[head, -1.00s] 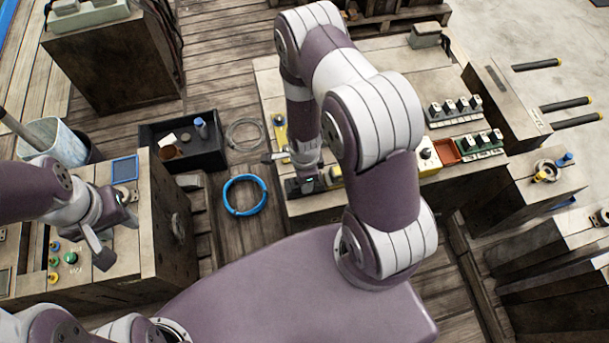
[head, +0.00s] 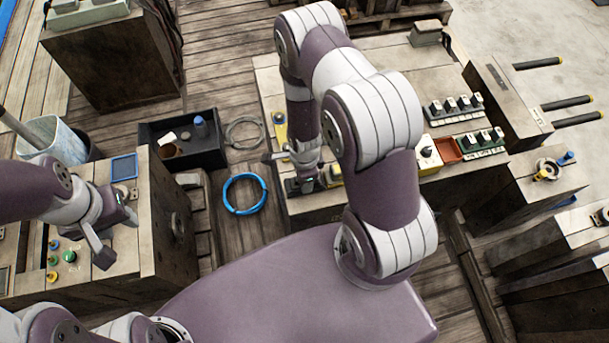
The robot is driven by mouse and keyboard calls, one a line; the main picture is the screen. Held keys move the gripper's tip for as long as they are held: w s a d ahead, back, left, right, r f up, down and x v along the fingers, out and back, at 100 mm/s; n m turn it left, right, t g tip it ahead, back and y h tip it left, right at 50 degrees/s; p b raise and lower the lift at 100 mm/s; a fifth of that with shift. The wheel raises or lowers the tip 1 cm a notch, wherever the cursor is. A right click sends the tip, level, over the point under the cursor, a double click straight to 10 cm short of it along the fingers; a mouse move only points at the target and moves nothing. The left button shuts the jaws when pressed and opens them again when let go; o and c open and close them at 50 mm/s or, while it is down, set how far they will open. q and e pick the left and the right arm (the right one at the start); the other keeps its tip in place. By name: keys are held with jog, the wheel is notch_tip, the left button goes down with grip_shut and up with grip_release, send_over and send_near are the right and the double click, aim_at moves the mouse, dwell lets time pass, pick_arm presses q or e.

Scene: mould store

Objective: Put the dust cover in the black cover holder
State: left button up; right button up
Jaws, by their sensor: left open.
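My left gripper (head: 118,240) is open and empty, above the right edge of the left wooden cabinet. My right gripper (head: 296,170) is low over the left part of the long wooden bench (head: 345,203). Its jaws are partly hidden by my own arm, and I cannot tell whether they hold anything. I cannot pick out the dust cover for certain in this view. I cannot pick out the black cover holder for certain either; dark parts at my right gripper are too small to tell apart.
A black tray (head: 212,160) with a blue-capped bottle stands on the floor, with a blue ring (head: 244,210) nearby. A blue pad (head: 123,168) and buttons (head: 69,256) are on the left cabinet. Switch blocks (head: 480,142) and a red tray (head: 447,149) are at the bench's right.

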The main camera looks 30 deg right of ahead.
jog(key=shift+f, duration=0.25)
jog(key=o, duration=1.5)
jog(key=shift+o, duration=0.2)
jog(key=shift+r, duration=0.1)
notch_tip(320, 180, up, 8)
jog(key=p, duration=0.6)
jog(key=shift+f+p, duration=0.25)
jog(key=shift+p, duration=0.1)
jog(key=shift+f, duration=0.1)
